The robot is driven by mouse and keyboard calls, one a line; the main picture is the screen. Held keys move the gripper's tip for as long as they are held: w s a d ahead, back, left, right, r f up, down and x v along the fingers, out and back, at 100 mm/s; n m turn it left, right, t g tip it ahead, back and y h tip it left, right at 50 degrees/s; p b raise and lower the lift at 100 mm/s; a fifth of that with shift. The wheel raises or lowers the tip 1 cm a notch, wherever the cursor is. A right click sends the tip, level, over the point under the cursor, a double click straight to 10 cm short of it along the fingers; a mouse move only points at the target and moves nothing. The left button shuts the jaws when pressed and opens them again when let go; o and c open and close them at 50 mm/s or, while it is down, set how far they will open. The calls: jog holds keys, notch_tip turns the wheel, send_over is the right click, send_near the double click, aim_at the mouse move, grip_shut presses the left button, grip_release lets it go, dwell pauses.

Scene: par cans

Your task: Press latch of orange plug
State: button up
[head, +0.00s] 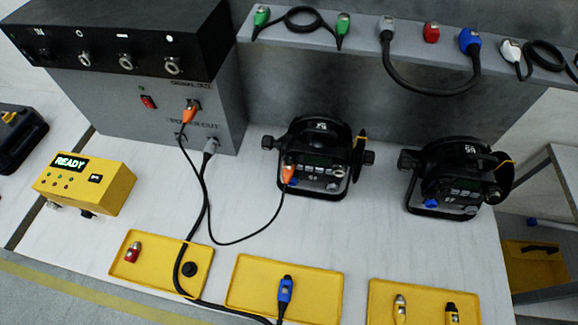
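One orange plug (191,113) is at the front panel of the grey power box (190,90), at a socket under the "SIGNAL OUT" label. A second orange plug (289,174) sits at the left of the rear panel of the middle par can (312,155). A thin black cable (262,232) runs in a loop between the two orange plugs. The latch on either plug is too small to make out. My gripper does not show in the head view.
A grey plug (210,147) with a thick cable is at the box's lower socket. Another par can (455,180) stands at right. Yellow trays (240,290) line the front edge, one holding a blue plug (285,290). A yellow "READY" tester (110,185) stands left. A shelf (365,30) holds loose plugs.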

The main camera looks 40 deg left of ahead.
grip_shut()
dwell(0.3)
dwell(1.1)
